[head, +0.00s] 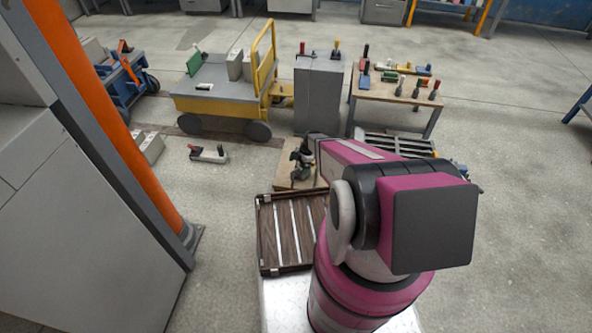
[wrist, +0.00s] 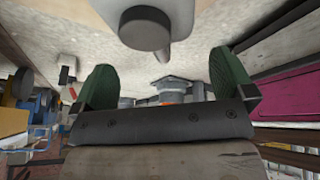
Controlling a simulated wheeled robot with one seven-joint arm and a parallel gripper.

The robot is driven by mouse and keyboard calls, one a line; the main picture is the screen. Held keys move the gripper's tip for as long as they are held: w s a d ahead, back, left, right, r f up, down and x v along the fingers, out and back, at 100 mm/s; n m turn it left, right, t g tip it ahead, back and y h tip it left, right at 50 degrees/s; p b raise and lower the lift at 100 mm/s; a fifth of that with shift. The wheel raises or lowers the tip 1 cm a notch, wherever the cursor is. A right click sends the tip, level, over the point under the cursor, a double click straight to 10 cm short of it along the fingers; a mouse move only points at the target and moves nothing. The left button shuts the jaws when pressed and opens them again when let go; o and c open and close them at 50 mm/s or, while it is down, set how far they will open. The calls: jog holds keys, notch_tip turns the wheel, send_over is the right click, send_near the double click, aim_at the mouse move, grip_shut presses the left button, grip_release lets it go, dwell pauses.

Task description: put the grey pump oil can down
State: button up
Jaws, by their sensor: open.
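My gripper (head: 301,158) is over a small wooden surface in the middle of the head view, beyond the brown slatted tray. In the wrist view my gripper (wrist: 162,68) has its two green-padded fingers wide apart, with nothing clamped between them. A grey shape (wrist: 178,88) shows beyond the gap between the fingers; it may be the grey pump oil can, but I cannot tell for sure. In the head view my arm and gripper hide much of that spot, and I cannot pick out the can there.
The brown tray (head: 268,238) lies nearest. The wooden surface (head: 283,180) is beyond it. A yellow cart (head: 212,103), a grey cabinet (head: 319,95) and a table with small handled items (head: 395,95) stand behind. An orange post (head: 100,120) rises at left.

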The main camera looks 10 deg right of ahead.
jog(key=v, duration=0.8)
jog(key=shift+s+r, duration=0.15)
jog(key=shift+r, duration=0.2)
jog(key=s+r+m+h, duration=0.1)
jog(key=s+r+m, duration=0.5)
jog(key=r, duration=0.3)
jog(key=s+r+m+h, duration=0.2)
jog(key=s+r+m, duration=0.4)
jog(key=r+m, duration=0.3)
jog(key=s+r+m+t+h, duration=0.1)
jog(key=s+r+m, duration=0.6)
jog(key=r, duration=0.4)
jog(key=shift+r+m+h, duration=0.15)
jog(key=shift+m+h, duration=0.25)
jog(key=shift+m, duration=0.2)
jog(key=shift+s+d, duration=0.1)
jog(key=shift+d, duration=0.05)
